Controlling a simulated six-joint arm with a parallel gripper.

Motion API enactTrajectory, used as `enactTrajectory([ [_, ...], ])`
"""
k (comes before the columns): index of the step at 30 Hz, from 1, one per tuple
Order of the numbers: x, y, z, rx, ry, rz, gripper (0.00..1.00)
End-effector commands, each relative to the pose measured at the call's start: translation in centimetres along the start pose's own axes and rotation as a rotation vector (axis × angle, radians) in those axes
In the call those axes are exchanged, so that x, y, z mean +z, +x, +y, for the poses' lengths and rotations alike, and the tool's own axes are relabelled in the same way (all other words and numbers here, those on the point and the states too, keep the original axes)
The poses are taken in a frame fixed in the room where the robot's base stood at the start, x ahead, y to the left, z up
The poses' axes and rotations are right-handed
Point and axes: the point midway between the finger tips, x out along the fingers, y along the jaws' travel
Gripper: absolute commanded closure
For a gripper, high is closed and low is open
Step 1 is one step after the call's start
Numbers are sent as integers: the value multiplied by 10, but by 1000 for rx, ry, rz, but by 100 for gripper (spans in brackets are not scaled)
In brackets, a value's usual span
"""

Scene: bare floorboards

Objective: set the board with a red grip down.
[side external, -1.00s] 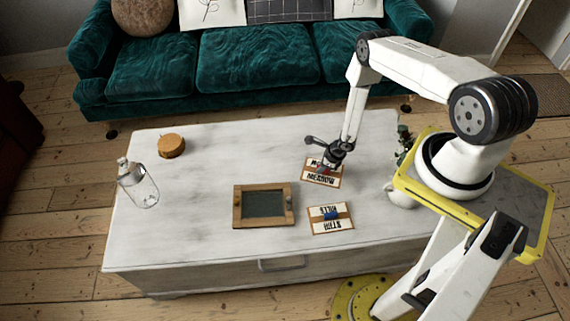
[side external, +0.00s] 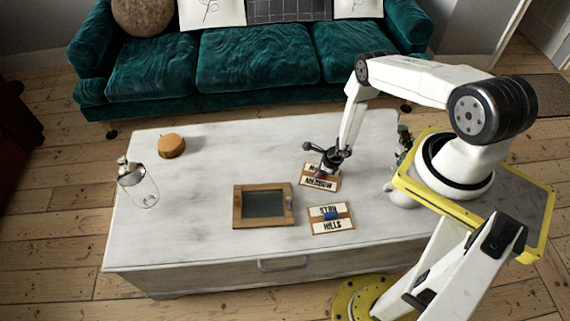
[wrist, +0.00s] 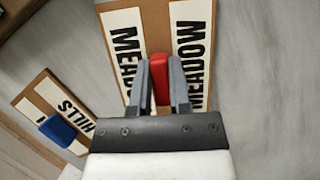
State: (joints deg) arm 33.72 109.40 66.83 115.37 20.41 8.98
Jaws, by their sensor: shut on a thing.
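The board with a red grip (wrist: 190,12) is brown with white labels reading MEADOW. In the side external view the MEADOW board (side external: 319,182) is at the right part of the white table, behind the other board. My gripper (wrist: 161,88) is shut on the red grip (wrist: 160,70), a finger on each side. In the side external view my gripper (side external: 326,168) covers part of the board and its grip. I cannot tell whether the board touches the tabletop or hangs just above it.
A second board (side external: 331,219) with a blue grip, marked HILLS, lies just in front. A wooden-framed tray (side external: 238,220) is to its left. A glass bottle (side external: 143,192) and a round wooden item (side external: 171,146) stand at the left. The table's back middle is clear.

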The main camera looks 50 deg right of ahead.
Motion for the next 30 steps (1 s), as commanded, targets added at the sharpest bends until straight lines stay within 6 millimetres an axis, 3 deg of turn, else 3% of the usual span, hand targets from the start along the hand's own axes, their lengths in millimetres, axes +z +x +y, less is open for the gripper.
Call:
enactTrajectory([
  [8, -1, 2, 0, 0, 0, 0, 100],
  [9, -1, 3, 0, 1, 0, 1, 74],
  [12, -1, 2, 0, 0, 1, 0, 42],
  [30, 0, -4, -1, -1, 1, 0, 42],
])
